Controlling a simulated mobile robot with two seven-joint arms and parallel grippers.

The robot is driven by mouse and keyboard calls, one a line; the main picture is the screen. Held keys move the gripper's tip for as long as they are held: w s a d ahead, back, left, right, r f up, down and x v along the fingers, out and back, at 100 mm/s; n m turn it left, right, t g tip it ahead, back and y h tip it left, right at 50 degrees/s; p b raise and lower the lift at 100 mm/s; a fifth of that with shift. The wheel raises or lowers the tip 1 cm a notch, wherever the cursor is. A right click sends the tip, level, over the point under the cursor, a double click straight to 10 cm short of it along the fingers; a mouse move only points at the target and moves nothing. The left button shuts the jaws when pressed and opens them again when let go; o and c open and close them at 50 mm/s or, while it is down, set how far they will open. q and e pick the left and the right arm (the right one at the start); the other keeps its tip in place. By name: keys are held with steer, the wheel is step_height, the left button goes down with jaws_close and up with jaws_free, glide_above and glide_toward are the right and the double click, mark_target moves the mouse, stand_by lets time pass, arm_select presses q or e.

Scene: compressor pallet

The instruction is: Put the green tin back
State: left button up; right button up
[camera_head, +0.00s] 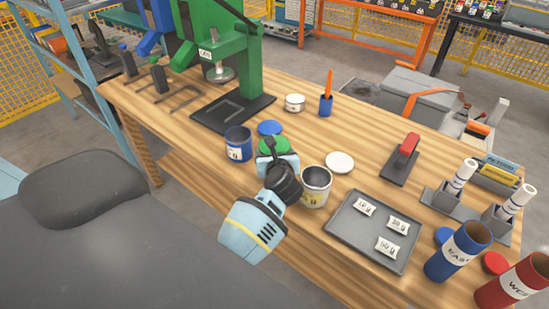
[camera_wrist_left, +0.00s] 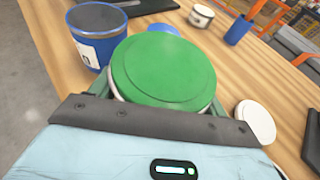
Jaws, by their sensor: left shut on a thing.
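The green tin (camera_head: 272,144) is at the middle of the wooden bench, mostly hidden behind my left gripper (camera_head: 276,160) in the head view. In the left wrist view the green tin (camera_wrist_left: 165,70) shows its round green top with a pale rim below, between my fingers. My left gripper is shut on it. I cannot tell whether its base touches the bench. My right gripper is not in view.
A blue tin (camera_head: 238,144) stands left of the green one, a blue lid (camera_head: 270,128) behind it. An open silver tin (camera_head: 316,187) and white lid (camera_head: 340,162) are close right. A grey tray (camera_head: 345,240) lies farther right; a green press (camera_head: 235,60) stands behind left.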

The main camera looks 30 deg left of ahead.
arm_select(q)
steer(key=shift+f, duration=1.05)
steer(key=shift+f, duration=0.15)
steer(key=o, duration=0.7)
